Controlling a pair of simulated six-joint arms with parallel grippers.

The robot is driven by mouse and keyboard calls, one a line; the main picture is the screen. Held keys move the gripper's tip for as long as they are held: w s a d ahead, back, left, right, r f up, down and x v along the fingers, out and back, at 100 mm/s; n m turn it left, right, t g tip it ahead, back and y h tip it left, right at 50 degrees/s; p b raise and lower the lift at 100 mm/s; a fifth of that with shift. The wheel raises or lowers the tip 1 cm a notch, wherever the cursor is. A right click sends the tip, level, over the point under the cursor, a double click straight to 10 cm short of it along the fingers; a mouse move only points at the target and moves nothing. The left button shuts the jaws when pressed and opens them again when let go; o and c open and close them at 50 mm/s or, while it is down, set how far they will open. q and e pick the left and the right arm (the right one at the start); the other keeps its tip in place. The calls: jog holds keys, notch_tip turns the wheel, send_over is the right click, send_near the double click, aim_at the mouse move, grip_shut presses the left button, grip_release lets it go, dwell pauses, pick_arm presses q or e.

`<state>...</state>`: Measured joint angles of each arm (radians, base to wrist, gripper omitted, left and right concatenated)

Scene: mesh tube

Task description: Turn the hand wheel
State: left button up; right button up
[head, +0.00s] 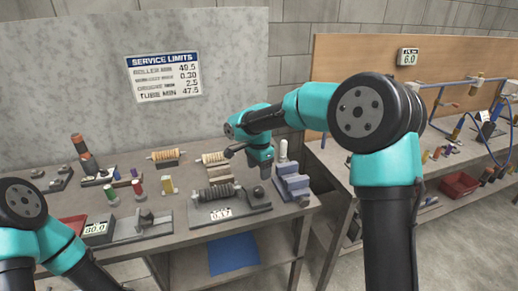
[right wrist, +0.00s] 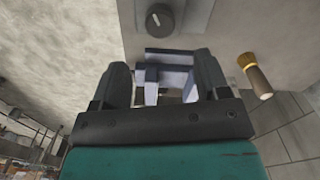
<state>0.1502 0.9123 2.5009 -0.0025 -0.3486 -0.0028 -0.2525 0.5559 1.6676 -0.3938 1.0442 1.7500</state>
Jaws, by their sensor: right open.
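My right gripper (head: 265,172) points down over the bench, just behind the knob. In the right wrist view its fingers (right wrist: 162,82) are apart, with a blue-grey vise (right wrist: 172,56) showing beyond the gap. No contact with the vise or knob is visible. My left gripper is out of view; only its arm shows.
The vise (head: 291,184) stands right of the fixture near the bench edge. Spools and small blocks fill the bench to the left, with a display reading 30.0 (head: 96,229). A second bench stands at right.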

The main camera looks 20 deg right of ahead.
notch_tip(320, 180, up, 8)
dwell(0.9)
